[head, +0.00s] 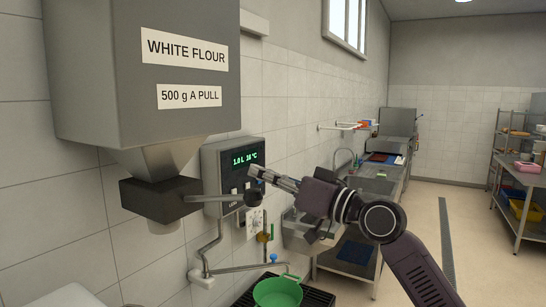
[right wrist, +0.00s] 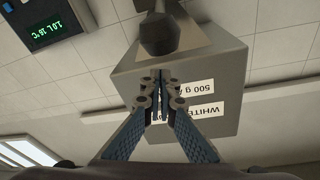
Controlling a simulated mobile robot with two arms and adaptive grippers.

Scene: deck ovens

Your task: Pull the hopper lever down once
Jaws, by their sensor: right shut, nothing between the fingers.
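The grey flour hopper (head: 140,110) hangs on the wall at the left, labelled WHITE FLOUR and 500 g A PULL. From the dark valve block (head: 160,199) under its funnel, the lever (head: 215,198) sticks out about level, ending in a dark round knob (head: 253,199). My right gripper (head: 254,171) is shut and empty. Its fingertips show a little above the knob in the head view, with a gap between. In the right wrist view the closed fingertips (right wrist: 160,74) show below the knob (right wrist: 158,36), apart from it in the picture. My left gripper is not in view.
A wall unit with a green display (head: 232,172) is behind the lever. A green bowl (head: 278,292) stands on a dark grate below. A sink counter (head: 345,195) runs along the wall. Shelves (head: 520,165) stand far right, with clear floor between.

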